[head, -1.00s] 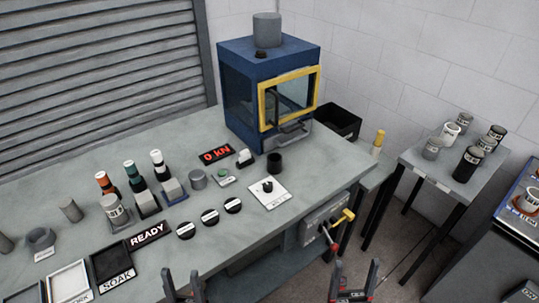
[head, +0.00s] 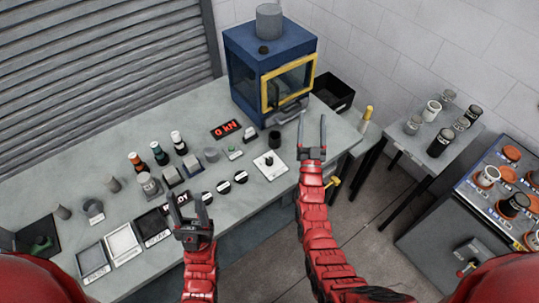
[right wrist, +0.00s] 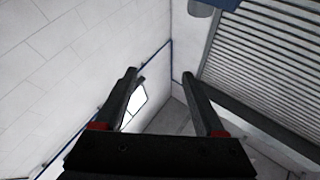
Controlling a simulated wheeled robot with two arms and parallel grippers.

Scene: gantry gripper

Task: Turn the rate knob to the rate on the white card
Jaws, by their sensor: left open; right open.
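A white plate with a black knob (head: 269,159), which looks like the rate knob, lies on the bench near its right front edge. Its markings are too small to read. My right gripper (head: 312,122) is open and empty, to the right of the plate and apart from it; its fingers also show open in the right wrist view (right wrist: 160,78). My left gripper (head: 186,202) is open and empty, over the front of the bench by the dark sign. I cannot pick out the white card for sure; a bright white panel (right wrist: 136,106) shows between the right fingers in the right wrist view.
A black cup (head: 274,140) stands just behind the knob plate. The blue press (head: 243,80) with a yellow-framed window is at the back. Bottles, blocks and trays fill the bench's left. A side table (head: 405,148) stands right.

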